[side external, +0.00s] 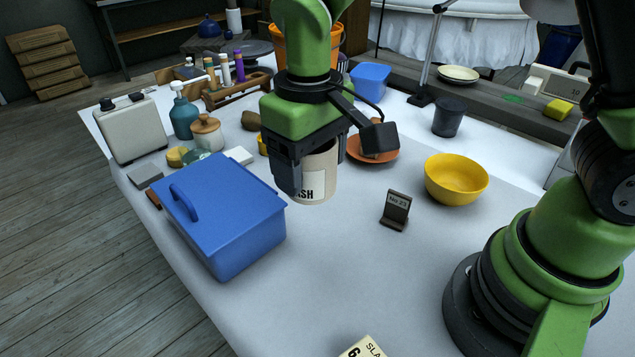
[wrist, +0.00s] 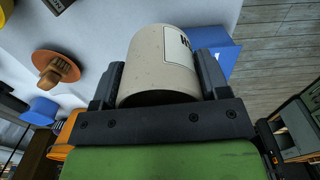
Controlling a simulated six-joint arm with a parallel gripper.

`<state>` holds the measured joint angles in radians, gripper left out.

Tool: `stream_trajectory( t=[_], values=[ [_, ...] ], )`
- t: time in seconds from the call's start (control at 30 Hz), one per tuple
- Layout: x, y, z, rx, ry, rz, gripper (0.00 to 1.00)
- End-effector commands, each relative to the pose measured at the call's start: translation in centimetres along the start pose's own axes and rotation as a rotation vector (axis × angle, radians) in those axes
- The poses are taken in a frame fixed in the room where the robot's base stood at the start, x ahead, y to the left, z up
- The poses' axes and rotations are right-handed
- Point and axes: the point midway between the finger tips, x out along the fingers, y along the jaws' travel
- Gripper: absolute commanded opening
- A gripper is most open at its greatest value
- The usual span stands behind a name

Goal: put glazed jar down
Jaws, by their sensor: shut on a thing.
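The jar is a cream, speckled cylinder (side external: 318,174) with a white label whose dark letters end in "SH". My gripper (side external: 315,178) is shut on it, with a dark finger on either side. The jar looks upright over the middle of the white table (side external: 330,262); I cannot tell whether its base touches the table. In the wrist view the jar (wrist: 160,58) fills the space between the two fingers (wrist: 160,85), and part of its label shows at the right. The gripper hides the jar's upper part in the side view.
A blue lidded box (side external: 225,215) stands close at the left. An orange dish (side external: 374,149) is just behind right, and a yellow bowl (side external: 456,180) and a small dark sign (side external: 396,208) stand to the right. The table in front is mostly clear.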

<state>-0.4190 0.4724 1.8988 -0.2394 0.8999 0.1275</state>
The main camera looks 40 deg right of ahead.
Motion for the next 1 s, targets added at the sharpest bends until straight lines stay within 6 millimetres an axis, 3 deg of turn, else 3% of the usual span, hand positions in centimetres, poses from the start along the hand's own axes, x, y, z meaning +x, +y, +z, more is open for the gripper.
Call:
stream_trajectory(
  t=[0.17, 0.3, 0.43, 0.7, 1.0],
  values=[
    [0.0, 3.0, -4.5, 0.02, 0.002, 0.001, 0.41],
    [0.1, 7.0, -8.2, 0.037, -0.001, 0.002, 0.41],
    [0.2, 10.7, -10.6, 0.047, -0.001, 0.001, 0.41],
    [0.6, 15.7, -12.6, 0.059, -0.001, -0.003, 0.41],
    [5.4, 15.3, -12.5, 0.055, -0.002, -0.003, 0.41]
  ],
)
